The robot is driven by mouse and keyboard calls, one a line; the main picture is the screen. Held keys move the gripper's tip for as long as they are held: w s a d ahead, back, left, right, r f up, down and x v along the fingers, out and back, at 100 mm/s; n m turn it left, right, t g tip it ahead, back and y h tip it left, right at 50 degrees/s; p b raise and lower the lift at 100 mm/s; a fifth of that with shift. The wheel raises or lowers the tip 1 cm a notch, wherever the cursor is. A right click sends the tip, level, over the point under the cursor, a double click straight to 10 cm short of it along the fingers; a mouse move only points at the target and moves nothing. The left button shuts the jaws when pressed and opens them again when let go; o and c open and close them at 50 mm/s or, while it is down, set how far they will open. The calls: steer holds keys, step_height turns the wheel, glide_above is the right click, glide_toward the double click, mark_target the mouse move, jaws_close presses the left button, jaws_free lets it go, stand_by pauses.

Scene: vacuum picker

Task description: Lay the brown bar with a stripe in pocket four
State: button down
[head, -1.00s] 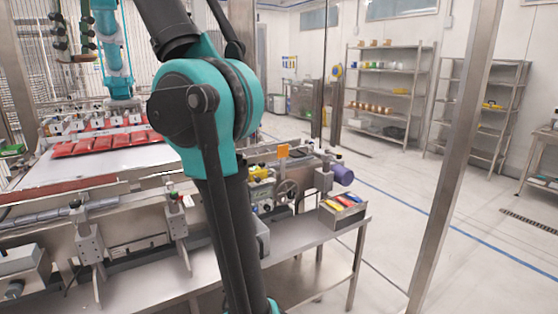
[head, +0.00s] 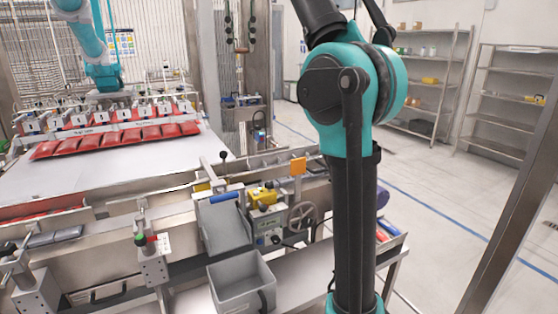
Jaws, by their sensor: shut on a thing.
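My gripper is outside the head view; only my teal and black arm shows, standing right of centre and running out of the top of the picture. I cannot make out the brown bar with a stripe. No pocket can be told apart or numbered. Flat dark grey pieces (head: 55,236) lie in the channel along the machine's near side at the left. A row of red pouches (head: 115,139) lies across the white belt (head: 120,175), under the picker's row of suction heads (head: 110,112).
A grey open bin (head: 243,285) stands at the front centre, below a grey chute with a blue edge (head: 224,218). A handwheel (head: 301,216) and an orange plate (head: 298,167) are left of my arm. Coloured pieces (head: 388,230) show just right of it. Floor is clear at the right.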

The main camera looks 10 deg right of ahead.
steer(key=w+d+f+m+g, duration=0.1)
steer(key=w+d+f+m, duration=0.3)
steer(key=w+f+m, duration=0.6)
steer(key=w+d+f+m+g, duration=0.1)
steer(key=w+d+f+m, duration=0.5)
steer(key=m, duration=0.5)
steer(key=w+d+f+m+g, duration=0.2)
steer(key=w+f+m, duration=0.5)
steer(key=w+m, duration=0.35)
steer(key=shift+m+h, duration=0.3)
steer(key=shift+m, duration=0.05)
step_height(320, 180, down, 19)
steer(key=shift+s+d+f, duration=0.1)
steer(key=shift+s+f, duration=0.05)
steer(key=shift+f, duration=0.4)
steer(key=shift+f, duration=0.2)
steer(key=c, duration=1.2)
jaws_free()
